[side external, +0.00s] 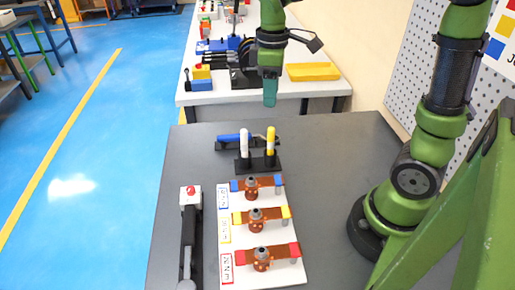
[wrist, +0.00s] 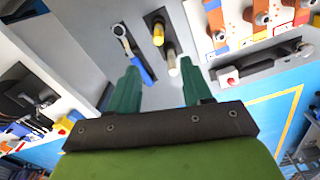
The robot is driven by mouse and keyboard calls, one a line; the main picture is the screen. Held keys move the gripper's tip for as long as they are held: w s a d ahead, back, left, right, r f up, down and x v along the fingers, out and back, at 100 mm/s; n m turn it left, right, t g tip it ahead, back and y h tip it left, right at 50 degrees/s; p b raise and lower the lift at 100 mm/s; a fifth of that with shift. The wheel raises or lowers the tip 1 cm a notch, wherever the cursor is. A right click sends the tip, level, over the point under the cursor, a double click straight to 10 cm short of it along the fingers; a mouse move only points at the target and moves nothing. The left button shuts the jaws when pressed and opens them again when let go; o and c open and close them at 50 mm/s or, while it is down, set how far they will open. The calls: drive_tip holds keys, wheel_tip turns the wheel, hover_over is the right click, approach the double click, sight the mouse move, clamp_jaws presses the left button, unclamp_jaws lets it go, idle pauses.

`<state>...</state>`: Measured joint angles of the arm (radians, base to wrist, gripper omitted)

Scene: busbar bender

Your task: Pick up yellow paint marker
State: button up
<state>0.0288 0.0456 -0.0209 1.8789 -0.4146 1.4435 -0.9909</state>
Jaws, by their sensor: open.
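The yellow paint marker (side external: 270,140) stands upright in the right side of a small black holder (side external: 258,164) on the grey table. A white marker (side external: 244,143) stands beside it on the left. My gripper (side external: 270,100) points down above and behind the holder, apart from the markers. In the wrist view my gripper (wrist: 160,62) shows two green fingers spread with nothing held between them. The yellow marker (wrist: 158,35) shows beyond the fingertips, and the white marker (wrist: 172,65) shows near the right finger.
A blue-handled wrench (side external: 235,137) lies behind the holder. A white board (side external: 262,232) with several copper bars and bolts lies in front. A black tool with a red button (side external: 190,191) lies at the left. A second bench (side external: 215,97) with a blue machine stands behind.

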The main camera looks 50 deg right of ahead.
sight(271, 137)
wheel_tip(271, 137, down, 9)
drive_tip(key=shift+f, duration=0.1)
drive_tip(key=shift+s+d+f, duration=0.1)
drive_tip(key=shift+f, duration=1.25)
drive_tip(key=shift+d+f, duration=0.1)
drive_tip(key=shift+f, duration=1.2)
drive_tip(key=shift+c, duration=0.3)
clamp_jaws()
